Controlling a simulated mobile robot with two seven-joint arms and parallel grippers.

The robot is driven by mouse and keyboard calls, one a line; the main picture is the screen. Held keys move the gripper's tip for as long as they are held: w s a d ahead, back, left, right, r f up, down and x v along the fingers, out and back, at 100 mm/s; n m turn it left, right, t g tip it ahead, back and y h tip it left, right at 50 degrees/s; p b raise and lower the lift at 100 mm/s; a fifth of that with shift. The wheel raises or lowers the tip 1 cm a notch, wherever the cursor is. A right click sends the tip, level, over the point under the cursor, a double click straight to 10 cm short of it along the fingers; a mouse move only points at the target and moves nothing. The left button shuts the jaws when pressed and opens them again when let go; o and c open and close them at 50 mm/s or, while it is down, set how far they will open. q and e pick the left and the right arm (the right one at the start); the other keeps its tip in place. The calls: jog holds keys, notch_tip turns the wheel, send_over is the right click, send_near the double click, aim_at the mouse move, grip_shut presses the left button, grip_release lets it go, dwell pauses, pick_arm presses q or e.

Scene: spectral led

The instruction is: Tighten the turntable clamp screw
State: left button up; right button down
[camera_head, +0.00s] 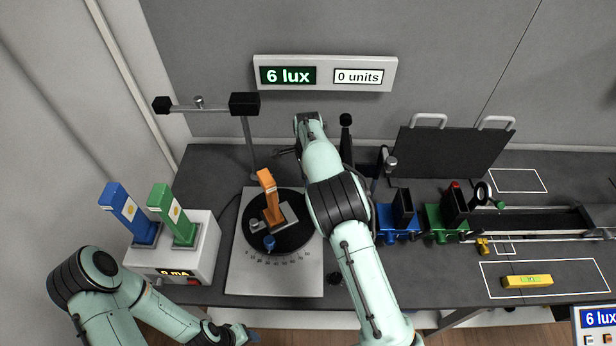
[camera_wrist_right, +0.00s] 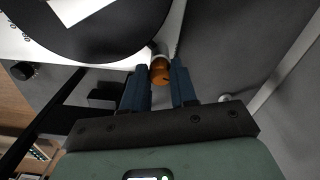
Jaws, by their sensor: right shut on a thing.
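The turntable's black disc (camera_head: 296,238) sits on a white base plate (camera_head: 240,278) with a printed angle scale. An orange LED module (camera_head: 269,192) stands on the disc. In the right wrist view, the disc (camera_wrist_right: 100,28) fills the top left. My right gripper (camera_wrist_right: 160,76) is shut on an orange-brown knob (camera_wrist_right: 160,70), which looks like the clamp screw, at the disc's edge. In the head view my right arm hides the knob and most of that gripper. My left gripper (camera_head: 236,334) is low at the left; its fingers are not clear.
Blue (camera_head: 122,208) and green (camera_head: 172,212) LED modules stand on a white supply box (camera_head: 205,258) at the left. A post with a crossbar (camera_head: 205,108) rises behind the turntable. Blue (camera_head: 398,232) and green (camera_head: 436,222) holders stand right of my right arm. A display (camera_head: 325,75) reads 6 lux.

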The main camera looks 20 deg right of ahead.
jog(key=m, duration=0.6)
jog(key=shift+w+r+m, duration=0.1)
jog(key=shift+m, duration=0.2)
dwell(0.5)
jog(key=c, duration=0.9)
grip_release()
notch_tip(320, 180, up, 13)
jog(key=shift+r, duration=0.2)
jog(key=shift+f, duration=0.1)
